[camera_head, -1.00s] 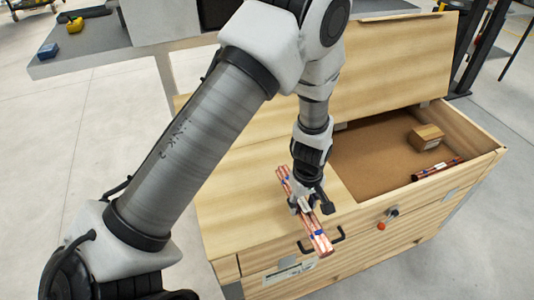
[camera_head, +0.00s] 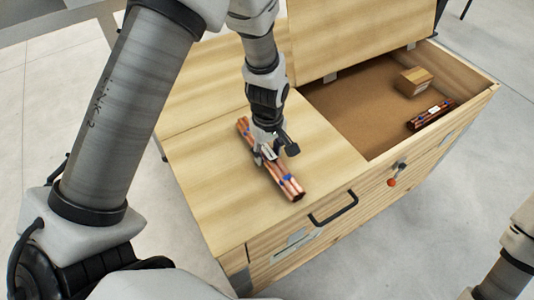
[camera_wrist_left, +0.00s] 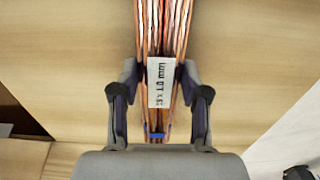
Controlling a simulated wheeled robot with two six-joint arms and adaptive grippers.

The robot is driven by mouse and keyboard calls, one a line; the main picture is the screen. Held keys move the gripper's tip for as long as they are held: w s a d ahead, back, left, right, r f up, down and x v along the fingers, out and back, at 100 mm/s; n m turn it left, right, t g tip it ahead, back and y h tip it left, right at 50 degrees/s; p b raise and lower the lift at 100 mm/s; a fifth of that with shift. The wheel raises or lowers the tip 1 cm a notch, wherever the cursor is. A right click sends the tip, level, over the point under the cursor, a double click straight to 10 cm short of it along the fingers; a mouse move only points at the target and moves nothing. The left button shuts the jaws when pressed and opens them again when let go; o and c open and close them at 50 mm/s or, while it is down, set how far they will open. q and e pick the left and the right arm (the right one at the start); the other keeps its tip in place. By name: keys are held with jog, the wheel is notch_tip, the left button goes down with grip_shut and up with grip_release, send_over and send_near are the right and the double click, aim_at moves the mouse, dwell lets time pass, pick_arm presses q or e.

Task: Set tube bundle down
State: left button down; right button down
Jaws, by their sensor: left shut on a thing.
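A bundle of copper tubes (camera_head: 290,185) with blue bands is at the wooden chest's closed left lid (camera_head: 205,180). My left gripper (camera_head: 268,155) is shut on the bundle near its middle. In the left wrist view the bundle (camera_wrist_left: 181,30) runs away from me between the two fingers (camera_wrist_left: 159,95), with a white printed label (camera_wrist_left: 161,80) facing up. The bundle looks low over the lid; I cannot tell whether it touches. My right gripper is out of view; only part of that arm shows at the lower right.
The chest's right compartment (camera_head: 345,110) is open. It holds a cardboard box (camera_head: 413,82) and another dark-banded tube bundle (camera_head: 432,115). A black handle (camera_head: 333,208) and a red-orange knob (camera_head: 392,182) stick out in front. The lid around the held bundle is clear.

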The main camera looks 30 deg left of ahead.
aim_at(268, 152)
pick_arm(q)
jog(key=c, duration=0.6)
grip_release()
notch_tip(268, 152, up, 12)
jog(key=shift+r+p, duration=0.1)
jog(key=shift+p, duration=0.35)
